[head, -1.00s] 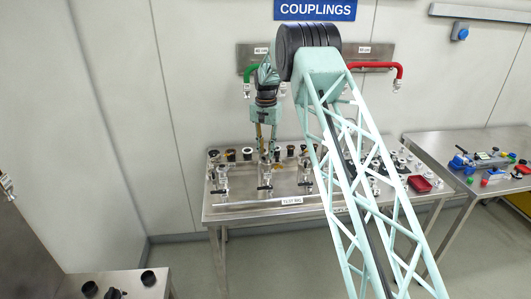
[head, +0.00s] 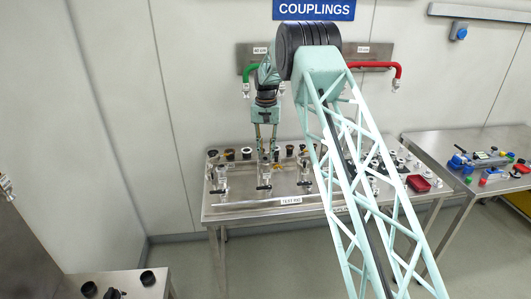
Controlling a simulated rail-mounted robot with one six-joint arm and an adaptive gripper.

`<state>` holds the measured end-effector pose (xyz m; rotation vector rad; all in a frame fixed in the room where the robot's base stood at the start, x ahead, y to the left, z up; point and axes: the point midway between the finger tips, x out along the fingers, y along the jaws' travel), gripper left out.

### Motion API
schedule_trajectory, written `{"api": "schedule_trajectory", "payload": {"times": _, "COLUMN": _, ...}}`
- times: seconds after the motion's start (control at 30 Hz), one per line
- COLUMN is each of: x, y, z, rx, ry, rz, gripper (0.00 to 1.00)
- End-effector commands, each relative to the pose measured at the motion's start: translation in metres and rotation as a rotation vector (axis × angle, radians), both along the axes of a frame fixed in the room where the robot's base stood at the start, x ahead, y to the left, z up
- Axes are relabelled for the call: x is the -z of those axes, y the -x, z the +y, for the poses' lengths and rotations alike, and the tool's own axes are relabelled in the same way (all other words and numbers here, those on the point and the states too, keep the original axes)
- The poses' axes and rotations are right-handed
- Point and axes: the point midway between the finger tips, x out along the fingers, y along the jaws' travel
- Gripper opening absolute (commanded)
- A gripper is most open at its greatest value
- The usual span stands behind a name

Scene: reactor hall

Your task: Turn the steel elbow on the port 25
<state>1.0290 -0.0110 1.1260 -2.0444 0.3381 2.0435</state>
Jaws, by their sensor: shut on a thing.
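My gripper (head: 266,146) points straight down over the middle of the test rig table (head: 240,208), its fingers around the top of a port stand (head: 265,172) with a black handle. It is shut on a small metal piece at the top of that stand, which I take to be the steel elbow. The fingers hide most of it, and its facing cannot be made out. No port number is legible at this size. Similar stands are to the left (head: 220,178) and right (head: 305,175).
Several black and white caps line the table's back edge. A red tray (head: 418,183) is at the right. Green (head: 248,72) and red (head: 398,75) hoses hang on the wall behind. My arm hides part of the table's right half. A side table (head: 470,165) holds tools.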

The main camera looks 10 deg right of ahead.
Motion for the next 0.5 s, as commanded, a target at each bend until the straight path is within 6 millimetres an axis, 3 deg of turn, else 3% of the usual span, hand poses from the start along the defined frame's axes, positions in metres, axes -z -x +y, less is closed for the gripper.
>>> {"api": "schedule_trajectory", "payload": {"times": 0.5, "x": 0.0002, "y": 0.0003, "z": -0.0009, "rx": -0.040, "ry": 0.000, "rz": 0.000, "gripper": 0.10}}
